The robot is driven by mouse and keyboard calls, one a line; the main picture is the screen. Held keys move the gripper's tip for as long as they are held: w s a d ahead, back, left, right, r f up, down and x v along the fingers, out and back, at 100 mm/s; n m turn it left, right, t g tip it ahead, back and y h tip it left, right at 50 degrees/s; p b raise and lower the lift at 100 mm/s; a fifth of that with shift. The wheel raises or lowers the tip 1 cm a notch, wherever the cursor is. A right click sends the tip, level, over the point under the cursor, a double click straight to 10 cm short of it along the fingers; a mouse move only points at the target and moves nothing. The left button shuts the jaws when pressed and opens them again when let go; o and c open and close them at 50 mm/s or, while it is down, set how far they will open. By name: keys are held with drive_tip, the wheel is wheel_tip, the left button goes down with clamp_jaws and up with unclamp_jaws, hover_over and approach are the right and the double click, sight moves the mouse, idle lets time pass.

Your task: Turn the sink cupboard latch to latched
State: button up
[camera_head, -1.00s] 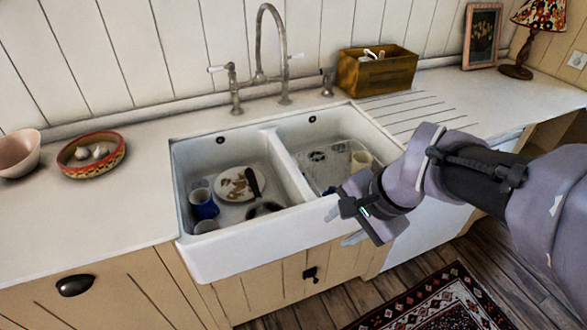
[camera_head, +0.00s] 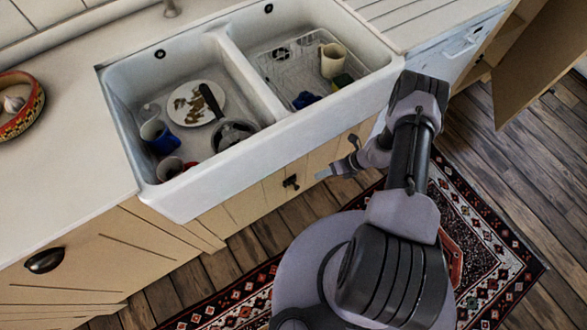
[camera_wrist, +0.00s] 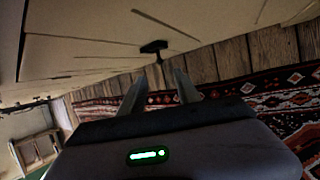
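The sink cupboard latch (camera_head: 291,182) is a small dark piece on the cream cupboard front below the white sink. In the wrist view the latch (camera_wrist: 154,47) shows as a dark bar with a short stem, just beyond my fingertips. Whether it is latched cannot be told. My gripper (camera_head: 326,173) is low in front of the cupboard, to the right of the latch in the head view and apart from it. In the wrist view my gripper (camera_wrist: 160,78) is open, its two fingers spread with nothing between them.
The double sink (camera_head: 235,135) overhangs the cupboard front and holds dishes. A patterned rug (camera_head: 470,245) lies on the wooden floor (camera_head: 500,155). An open cupboard door (camera_head: 545,60) stands out at the upper right. A drawer with a dark pull (camera_head: 44,260) is at left.

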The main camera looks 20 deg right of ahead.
sight(299, 186)
drive_tip(key=b+x, duration=0.2)
drive_tip(key=x, duration=0.3)
drive_tip(key=b+x, duration=0.2)
drive_tip(key=x, duration=0.4)
drive_tip(key=b+x, duration=0.2)
drive_tip(key=x, duration=0.3)
drive_tip(key=shift+s+a+f+b, duration=0.25)
drive_tip(key=shift+s+a+b, duration=0.05)
drive_tip(key=shift+a+b, duration=0.1)
clamp_jaws()
